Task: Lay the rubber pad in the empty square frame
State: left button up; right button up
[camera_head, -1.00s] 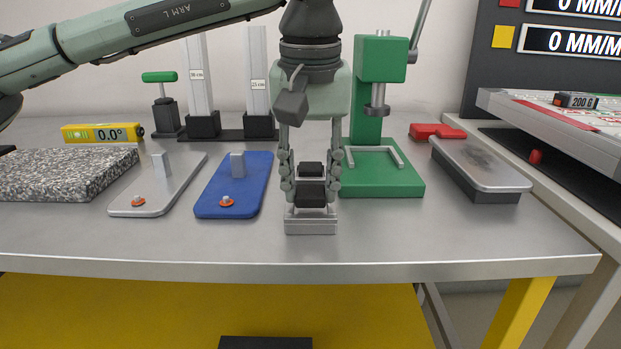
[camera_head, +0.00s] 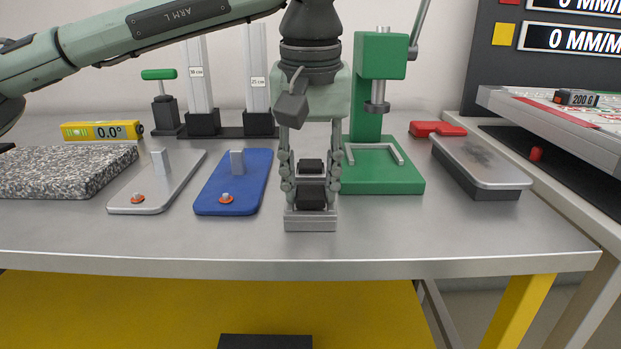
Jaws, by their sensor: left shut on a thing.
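A pale open-sided bracket (camera_head: 399,154) lies on the green press base, partly behind the gripper. My right gripper is not in view.
The green press (camera_head: 383,180) stands close behind and right of the gripper. A blue plate (camera_head: 215,198) and a silver plate (camera_head: 150,195), each with an upright post, lie left. A grey-lidded box (camera_head: 480,165) is at right. The front table strip (camera_head: 420,235) is clear.

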pick_arm(q)
jog(key=shift+f, duration=0.2)
jog(key=o, duration=1)
